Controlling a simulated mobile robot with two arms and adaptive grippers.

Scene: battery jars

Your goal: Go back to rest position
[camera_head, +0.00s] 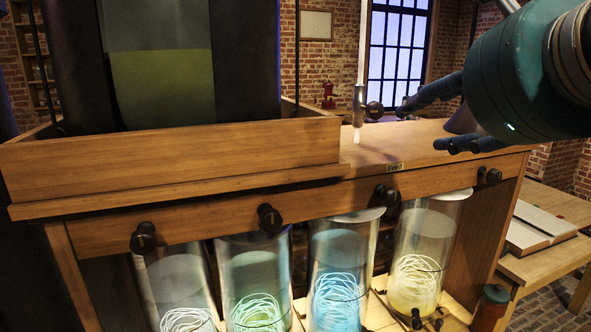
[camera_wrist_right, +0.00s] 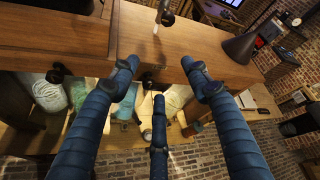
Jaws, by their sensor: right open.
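My right gripper (camera_head: 420,128) reaches in from the upper right in the head view, above the right end of the wooden bench. Its dark fingers are spread apart with nothing between them. In the right wrist view its three blue fingers (camera_wrist_right: 158,78) are also spread and empty, in front of the bench edge. My left gripper is in neither view.
Several glass jars with glowing coils, including a blue one (camera_head: 338,270) and a yellow one (camera_head: 416,280), stand under a wooden bench (camera_head: 440,160) with black knobs. A large tank (camera_head: 165,85) rises at left.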

